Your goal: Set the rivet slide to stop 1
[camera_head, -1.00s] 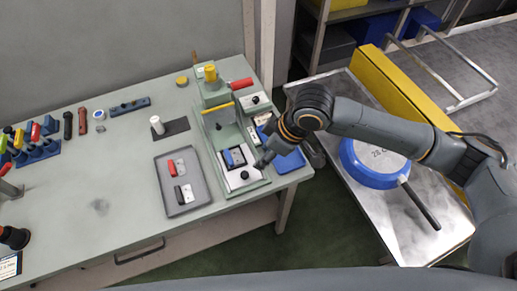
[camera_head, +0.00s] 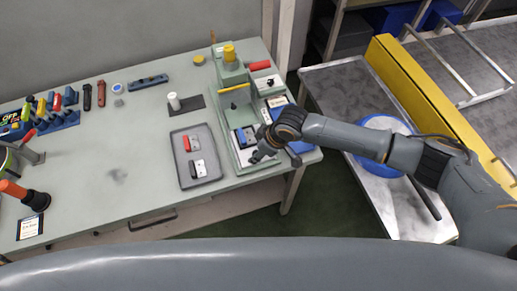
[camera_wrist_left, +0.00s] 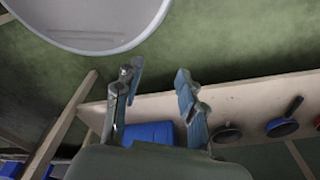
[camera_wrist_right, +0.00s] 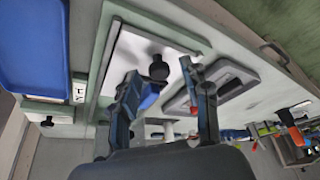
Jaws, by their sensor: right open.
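The green rivet machine (camera_head: 228,73) stands at the right end of the table, with a yellow top and a red handle. Its slide (camera_wrist_right: 170,48), a pale plate with an upright black knob (camera_wrist_right: 159,71), shows in the right wrist view. The stop marks are not legible. My left gripper (camera_wrist_left: 158,82) is open and empty above the floor.
A grey tray (camera_head: 212,176) with red and black-handled parts lies left of the machine. A blue tray (camera_wrist_right: 38,60) is on its other side. Past a floor gap, a metal table holds a blue pan (camera_head: 375,166) beside a yellow barrier (camera_head: 430,90).

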